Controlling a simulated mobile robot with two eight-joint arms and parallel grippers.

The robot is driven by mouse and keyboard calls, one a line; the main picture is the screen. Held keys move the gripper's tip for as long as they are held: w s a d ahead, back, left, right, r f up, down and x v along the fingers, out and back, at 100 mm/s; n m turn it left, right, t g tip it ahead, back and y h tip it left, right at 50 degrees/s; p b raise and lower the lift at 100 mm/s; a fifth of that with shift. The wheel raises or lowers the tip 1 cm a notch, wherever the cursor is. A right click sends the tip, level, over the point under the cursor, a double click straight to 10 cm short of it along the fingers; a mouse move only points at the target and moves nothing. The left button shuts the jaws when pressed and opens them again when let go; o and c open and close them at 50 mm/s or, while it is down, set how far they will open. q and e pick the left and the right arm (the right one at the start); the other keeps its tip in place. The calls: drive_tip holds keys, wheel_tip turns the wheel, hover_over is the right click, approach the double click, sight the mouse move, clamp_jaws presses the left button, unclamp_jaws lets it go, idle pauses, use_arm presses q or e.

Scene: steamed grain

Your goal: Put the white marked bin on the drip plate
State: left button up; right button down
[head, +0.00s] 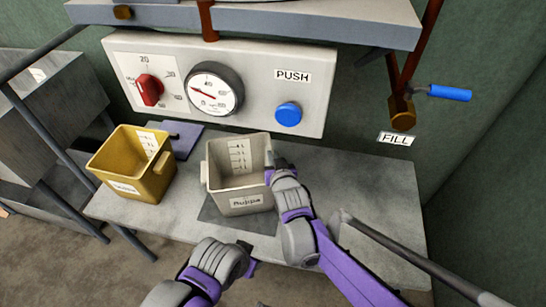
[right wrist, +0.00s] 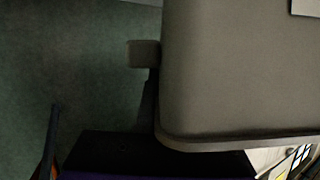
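The white marked bin (head: 232,198) stands on the grey bench, over a dark square plate (head: 213,214) that shows around its base. It looks upright, with a label on its front and scale marks inside. My right gripper (head: 274,163) is at the bin's right wall, close to or touching it; the fingers are mostly hidden. In the right wrist view the bin's grey wall (right wrist: 235,75) fills much of the picture, with a side handle (right wrist: 143,54) at its left. My left gripper (head: 248,262) is low in front of the bench, apart from the bin; its opening is unclear.
A yellow bin (head: 130,160) stands left on the bench, with a purple-grey plate (head: 187,137) behind it. A control panel with a red knob (head: 150,89), dial (head: 214,89) and blue button (head: 288,114) is behind. A blue-handled pipe (head: 450,93) is at right. The bench's right part (head: 365,195) is clear.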

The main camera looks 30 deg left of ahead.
drive_tip(key=c, duration=1.5)
unclamp_jaws()
drive_tip(key=shift+f, duration=0.1)
drive_tip(key=o, duration=0.4)
drive_tip(key=shift+o, duration=0.2)
drive_tip(key=shift+r, duration=0.25)
drive_tip(key=p+v, duration=0.2)
drive_tip(key=v, duration=1)
